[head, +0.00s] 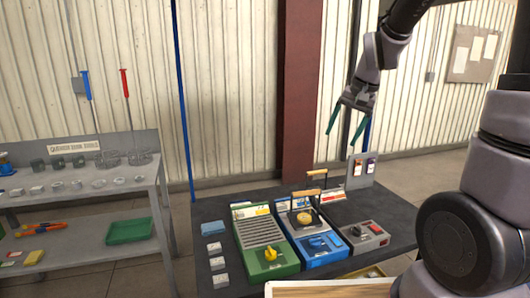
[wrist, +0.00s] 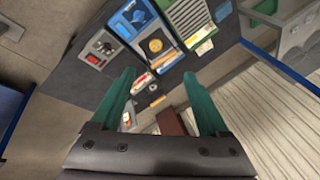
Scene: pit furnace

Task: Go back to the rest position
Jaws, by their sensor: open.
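My gripper (head: 347,119) is raised in the air above the back right of the dark table (head: 208,213) in the head view. Its two green fingers are spread apart with nothing between them. In the wrist view my gripper (wrist: 163,97) also shows open and empty, with the table and its devices some way beyond the fingertips. Part of my arm fills the right side of the head view.
The table holds a green unit (head: 268,262) with a yellow knob, a blue unit (head: 318,245), a grey box (head: 364,238) with a red button, and several small white blocks. A grey shelf (head: 85,215) stands left. A dark red column (head: 302,90) rises behind the table.

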